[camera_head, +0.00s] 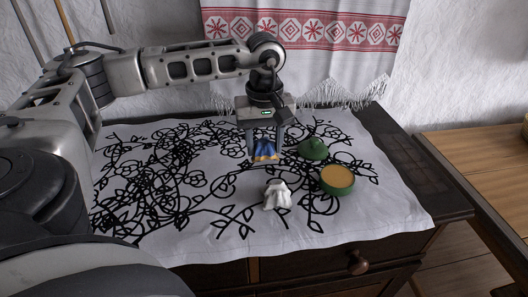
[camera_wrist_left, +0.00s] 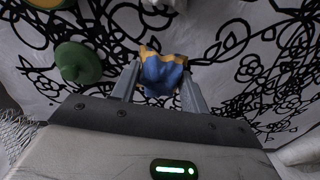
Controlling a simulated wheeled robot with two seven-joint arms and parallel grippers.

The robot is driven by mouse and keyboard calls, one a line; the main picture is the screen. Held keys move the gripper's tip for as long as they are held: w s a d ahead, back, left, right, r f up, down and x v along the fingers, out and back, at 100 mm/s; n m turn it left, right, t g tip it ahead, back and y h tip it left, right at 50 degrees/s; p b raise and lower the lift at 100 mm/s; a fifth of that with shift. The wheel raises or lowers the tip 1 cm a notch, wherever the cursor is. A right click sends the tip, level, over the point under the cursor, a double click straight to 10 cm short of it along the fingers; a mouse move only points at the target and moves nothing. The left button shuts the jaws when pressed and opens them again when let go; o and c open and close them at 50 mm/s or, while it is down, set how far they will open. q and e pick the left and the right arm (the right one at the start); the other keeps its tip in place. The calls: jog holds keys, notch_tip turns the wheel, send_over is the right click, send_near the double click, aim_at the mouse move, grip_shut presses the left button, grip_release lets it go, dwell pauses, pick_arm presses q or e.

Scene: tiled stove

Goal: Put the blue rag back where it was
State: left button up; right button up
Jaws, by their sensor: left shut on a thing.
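The blue rag (camera_head: 265,151) has a yellow edge and hangs bunched between the fingers of my left gripper (camera_head: 265,156). In the left wrist view the rag (camera_wrist_left: 160,76) sits between the two fingertips of the left gripper (camera_wrist_left: 158,80), which is shut on it. The patterned cloth lies below; I cannot tell whether the rag touches it. A crumpled white rag (camera_head: 277,195) lies on the cloth in front of the gripper. My right gripper is in neither view.
The white cloth with black line drawings (camera_head: 220,228) covers a dark chest. A green lid (camera_head: 314,149) and a green round tin with yellowish contents (camera_head: 337,179) stand right of the gripper. The cloth's left and front areas are free. A fringed towel (camera_head: 310,50) hangs behind.

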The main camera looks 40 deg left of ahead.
aim_at(264, 152)
pick_arm(q)
jog(key=f, duration=0.3)
jog(key=shift+w+a+f+p, duration=0.15)
jog(key=shift+a+f+p, duration=0.05)
jog(key=shift+p, duration=0.2)
jog(key=shift+f, duration=0.15)
jog(key=shift+f, duration=0.2)
jog(key=o, duration=0.9)
jog(key=shift+r, duration=0.45)
notch_tip(264, 152, up, 12)
jog(key=shift+f+b, duration=0.15)
jog(key=shift+b, duration=0.35)
